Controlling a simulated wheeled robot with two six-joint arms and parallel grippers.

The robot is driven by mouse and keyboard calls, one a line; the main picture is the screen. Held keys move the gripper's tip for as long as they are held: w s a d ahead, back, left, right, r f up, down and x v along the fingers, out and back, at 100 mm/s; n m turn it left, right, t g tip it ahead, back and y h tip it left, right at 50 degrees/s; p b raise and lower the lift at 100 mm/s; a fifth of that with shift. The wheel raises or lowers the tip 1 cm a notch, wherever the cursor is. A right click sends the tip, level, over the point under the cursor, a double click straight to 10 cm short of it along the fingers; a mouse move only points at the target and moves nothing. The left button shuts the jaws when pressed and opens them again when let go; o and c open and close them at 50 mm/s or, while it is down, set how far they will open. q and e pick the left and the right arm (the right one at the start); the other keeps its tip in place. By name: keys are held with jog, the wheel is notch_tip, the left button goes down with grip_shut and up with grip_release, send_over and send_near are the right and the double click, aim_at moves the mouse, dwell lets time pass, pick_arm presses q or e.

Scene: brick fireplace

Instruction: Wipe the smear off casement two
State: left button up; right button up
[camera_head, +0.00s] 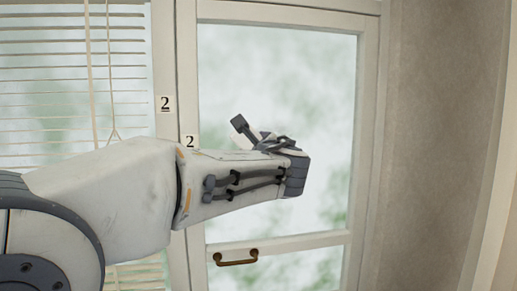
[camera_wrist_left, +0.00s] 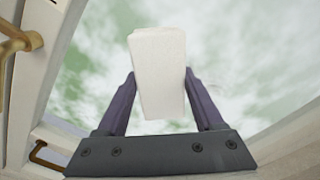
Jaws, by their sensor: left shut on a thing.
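Casement two (camera_head: 367,120) is a white-framed window with frosty green-and-white glass (camera_head: 280,75), marked by "2" labels (camera_head: 189,142). My left gripper (camera_wrist_left: 160,76) is shut on a white block-shaped wiper (camera_wrist_left: 158,50), with a dark finger on each side. In the head view my left arm reaches across the lower middle of the main pane, and the gripper's hand hides part of the glass. The wiper faces the glass in the wrist view; I cannot tell whether it touches. I cannot make out a distinct smear; part of the pane is hidden. My right gripper is not in view.
A brass handle (camera_head: 236,257) sticks out from the lower rail, below my arm. Brass fittings (camera_wrist_left: 18,42) also show at the left of the wrist view. Slatted blinds (camera_head: 60,75) with hanging cords are on the left. A plain grey wall (camera_head: 440,130) is on the right.

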aim_at(303, 134)
pick_arm(q)
notch_tip(303, 134, up, 2)
jog(key=shift+a+r+p, duration=0.15)
jog(key=shift+p, duration=0.4)
jog(key=shift+w+d+p, duration=0.2)
jog(key=shift+d+p, duration=0.1)
jog(key=shift+d, duration=0.85)
jog(key=shift+w+d+p, duration=0.25)
jog(key=shift+d, duration=0.9)
jog(key=shift+w+d+p, duration=0.2)
jog(key=shift+d+p, duration=0.1)
jog(key=shift+d, duration=0.85)
jog(key=shift+w+d+p, duration=0.2)
jog(key=shift+d+p, duration=0.25)
jog(key=shift+d, duration=0.45)
jog(key=shift+w+d+p, duration=0.15)
jog(key=shift+d+p, duration=0.25)
jog(key=shift+d, duration=0.45)
jog(key=shift+w+d+p, duration=0.2)
jog(key=shift+d+p, duration=0.5)
jog(key=shift+d, duration=0.35)
jog(key=shift+w+d, duration=0.1)
jog(key=shift+d, duration=0.4)
